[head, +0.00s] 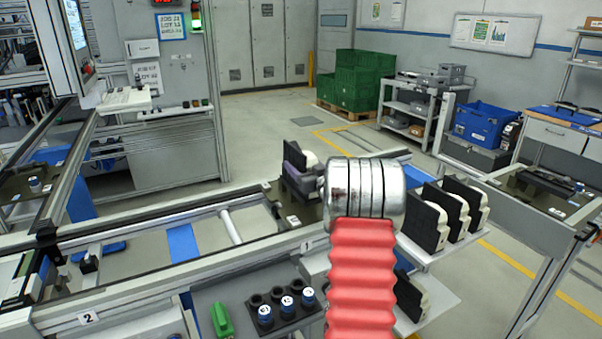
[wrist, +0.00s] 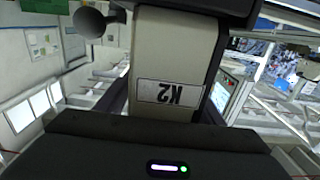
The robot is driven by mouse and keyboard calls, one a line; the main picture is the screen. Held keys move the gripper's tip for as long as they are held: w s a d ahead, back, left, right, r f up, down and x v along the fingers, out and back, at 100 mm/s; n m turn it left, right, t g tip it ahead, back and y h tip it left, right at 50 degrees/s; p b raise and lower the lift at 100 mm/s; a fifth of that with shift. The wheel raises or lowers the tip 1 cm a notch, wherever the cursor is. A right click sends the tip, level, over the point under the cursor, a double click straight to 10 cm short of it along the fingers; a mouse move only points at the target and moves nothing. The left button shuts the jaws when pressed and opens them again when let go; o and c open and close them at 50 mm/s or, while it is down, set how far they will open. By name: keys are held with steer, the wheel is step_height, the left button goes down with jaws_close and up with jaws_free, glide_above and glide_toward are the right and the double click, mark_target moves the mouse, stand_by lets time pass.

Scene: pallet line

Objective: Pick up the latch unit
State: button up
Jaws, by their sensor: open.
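Several black-and-cream units that look like latch units stand in a row on a shelf (head: 433,218) right of my arm in the head view. Another black-and-cream piece (head: 309,160) shows just left of my metal wrist, above the line; its lower part meets a grey block. My gripper (wrist: 170,80) is mostly hidden behind my wrist in the head view. In the wrist view a cream block with an upside-down K2 label (wrist: 168,94) fills the middle, between dark parts and close to the camera. The jaws are open; whether they touch the block I cannot tell.
The conveyor frame (head: 150,285) runs across the front. A dark holder with several blue-labelled cylinders (head: 287,310) and a green object (head: 222,320) are at the bottom. A lower shelf (head: 438,300) holds another black-and-cream piece.

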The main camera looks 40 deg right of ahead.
steer(key=shift+c, duration=0.2)
steer(key=c, duration=1.3)
steer(key=shift+r, duration=0.1)
step_height(320, 180, up, 10)
steer(key=shift+f, duration=0.1)
